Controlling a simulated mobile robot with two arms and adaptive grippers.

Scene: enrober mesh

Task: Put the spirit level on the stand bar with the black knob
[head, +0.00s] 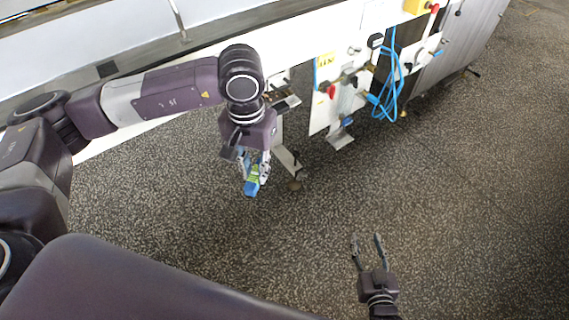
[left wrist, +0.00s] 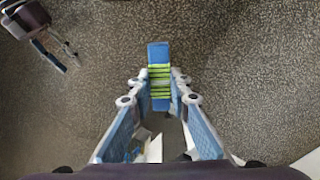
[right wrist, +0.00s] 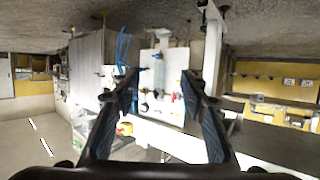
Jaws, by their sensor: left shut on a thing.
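My left gripper (head: 254,178) is shut on a blue block with green bands, which I take to be the spirit level (head: 251,188). The level (left wrist: 159,54) sticks out past the fingertips in the left wrist view and is held above the floor. A pale metal stand bar (head: 286,156) with a small dark knob-like part slopes down just right of the left gripper, apart from the level as far as I can tell. The bar's upper end is partly hidden behind my left arm. My right gripper (head: 367,246) is open and empty, low over the floor.
The white machine has a control panel (head: 326,95) with a red knob, and looped blue cables (head: 386,98) hang beside it. A second metal foot plate (head: 341,136) juts out below the panel. The speckled floor (head: 440,200) on the right is clear.

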